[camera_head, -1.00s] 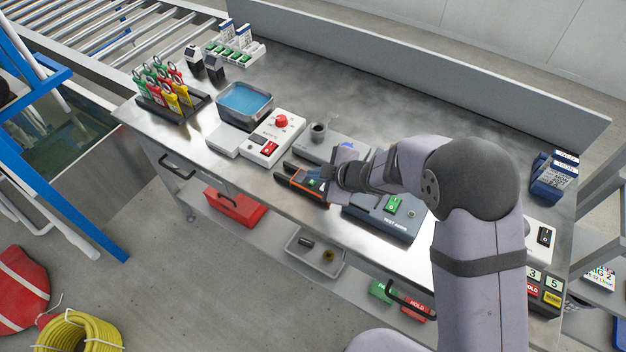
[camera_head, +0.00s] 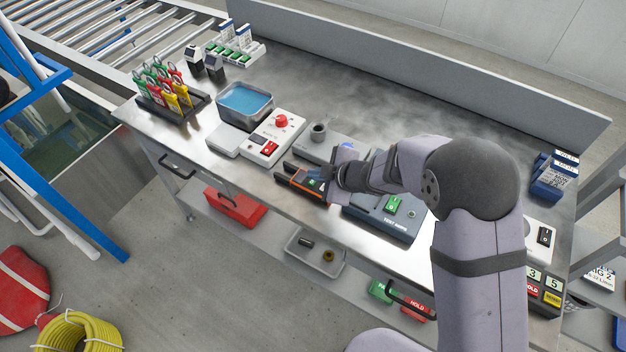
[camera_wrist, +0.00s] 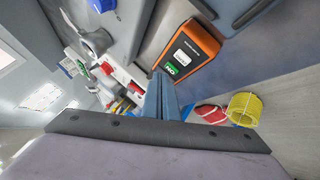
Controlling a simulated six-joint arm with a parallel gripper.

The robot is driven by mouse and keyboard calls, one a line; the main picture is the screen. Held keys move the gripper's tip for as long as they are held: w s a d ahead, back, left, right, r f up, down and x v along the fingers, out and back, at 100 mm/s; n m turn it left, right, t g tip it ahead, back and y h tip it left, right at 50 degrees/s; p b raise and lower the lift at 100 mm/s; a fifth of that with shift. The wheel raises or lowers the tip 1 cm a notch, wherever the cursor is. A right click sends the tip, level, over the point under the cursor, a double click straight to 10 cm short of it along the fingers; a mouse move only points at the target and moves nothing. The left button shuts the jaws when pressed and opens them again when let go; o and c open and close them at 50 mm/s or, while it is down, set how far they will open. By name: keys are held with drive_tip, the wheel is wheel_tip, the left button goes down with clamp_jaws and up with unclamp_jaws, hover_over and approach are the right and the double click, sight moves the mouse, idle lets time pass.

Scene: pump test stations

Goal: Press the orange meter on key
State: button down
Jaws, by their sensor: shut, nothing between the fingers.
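The orange meter (camera_head: 306,181) lies near the bench's front edge. In the wrist view, the orange meter (camera_wrist: 201,45) shows a pale display and a green key (camera_wrist: 171,69) at its near end. My gripper (camera_wrist: 160,76) is shut and empty. In the wrist view its fingertips appear just beside the green key; I cannot tell whether they touch it. In the head view my gripper hides part of the meter's right side, and the fingertips are hard to make out.
A white box (camera_head: 285,126) with a red knob and red switch stands left of the meter. A dark blue test unit (camera_head: 375,222) with a green switch is to its right. A blue-filled tray (camera_head: 245,101) and a rack of coloured tags (camera_head: 170,112) stand further left.

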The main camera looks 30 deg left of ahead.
sight(316, 186)
drive_tip(key=shift+f+b, duration=0.3)
drive_tip(key=shift+f, duration=0.2)
idle(0.6)
drive_tip(key=shift+r, duration=0.15)
drive_tip(key=shift+r+p, duration=0.35)
drive_tip(key=shift+p, duration=0.3)
drive_tip(key=shift+r, duration=0.15)
wheel_tip(316, 186, up, 6)
drive_tip(key=p, duration=0.6)
idle(0.4)
